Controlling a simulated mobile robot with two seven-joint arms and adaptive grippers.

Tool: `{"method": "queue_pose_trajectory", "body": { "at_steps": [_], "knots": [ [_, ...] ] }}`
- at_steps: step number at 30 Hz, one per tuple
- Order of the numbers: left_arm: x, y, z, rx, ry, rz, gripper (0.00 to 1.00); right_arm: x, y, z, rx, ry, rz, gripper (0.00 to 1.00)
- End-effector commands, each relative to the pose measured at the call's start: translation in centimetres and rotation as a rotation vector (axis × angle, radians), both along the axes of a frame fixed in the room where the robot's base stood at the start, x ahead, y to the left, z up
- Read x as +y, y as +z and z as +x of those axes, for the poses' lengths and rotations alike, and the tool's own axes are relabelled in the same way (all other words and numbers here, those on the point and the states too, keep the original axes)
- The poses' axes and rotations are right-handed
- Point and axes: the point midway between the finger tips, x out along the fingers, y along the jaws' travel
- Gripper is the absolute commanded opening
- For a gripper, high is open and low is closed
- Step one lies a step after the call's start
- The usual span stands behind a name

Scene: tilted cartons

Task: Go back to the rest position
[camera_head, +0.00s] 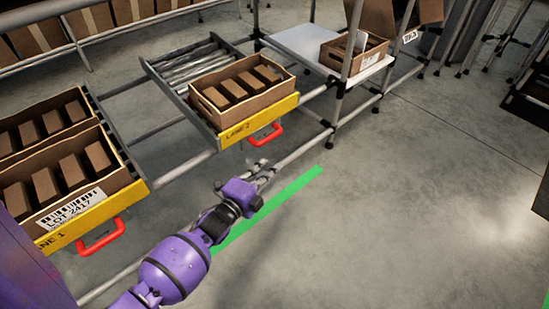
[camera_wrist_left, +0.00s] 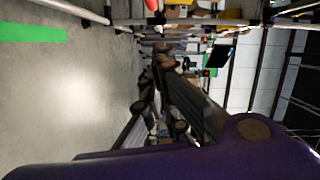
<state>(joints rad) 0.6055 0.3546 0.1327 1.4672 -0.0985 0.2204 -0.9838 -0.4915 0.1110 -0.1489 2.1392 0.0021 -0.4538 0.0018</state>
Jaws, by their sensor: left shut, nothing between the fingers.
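My left arm comes in from the bottom left of the head view. My left gripper (camera_head: 262,170) is in front of the LANE 2 shelf, over the floor beside the green floor stripe (camera_head: 268,210). Its fingers are shut with nothing held between them. It is below the red handle (camera_head: 266,139) of LANE 2 in the picture and looks apart from it. The left wrist view is turned on its side, with dark gripper parts (camera_wrist_left: 160,105) in the middle. My right gripper is in neither view.
A carton of brown boxes (camera_head: 244,115) stands on LANE 2. Two cartons (camera_head: 110,182) stand on LANE 1, which has a red handle (camera_head: 101,238). A white table (camera_head: 310,48) bears another carton (camera_head: 342,62). The grey floor (camera_head: 400,200) on the right is clear.

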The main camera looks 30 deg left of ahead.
Motion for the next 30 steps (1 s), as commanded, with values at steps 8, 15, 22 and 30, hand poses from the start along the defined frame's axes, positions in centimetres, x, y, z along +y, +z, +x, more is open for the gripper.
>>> {"method": "queue_pose_trajectory", "body": {
  "at_steps": [8, 15, 22, 30],
  "knots": [
    [0.0, 0.0, -0.5, -0.001, 0.0, 0.0, 0.0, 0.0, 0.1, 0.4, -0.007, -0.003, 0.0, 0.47],
    [0.0, 0.0, -0.5, 0.0, 0.0, 0.0, 0.0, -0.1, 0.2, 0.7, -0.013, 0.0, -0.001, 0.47],
    [0.2, -0.3, -0.5, 0.016, 0.007, -0.045, 0.0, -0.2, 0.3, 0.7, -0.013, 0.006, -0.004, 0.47],
    [-2.4, -1.7, -3.6, 0.202, 0.085, -0.455, 0.0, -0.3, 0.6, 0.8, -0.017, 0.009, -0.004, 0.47]
  ]
}}
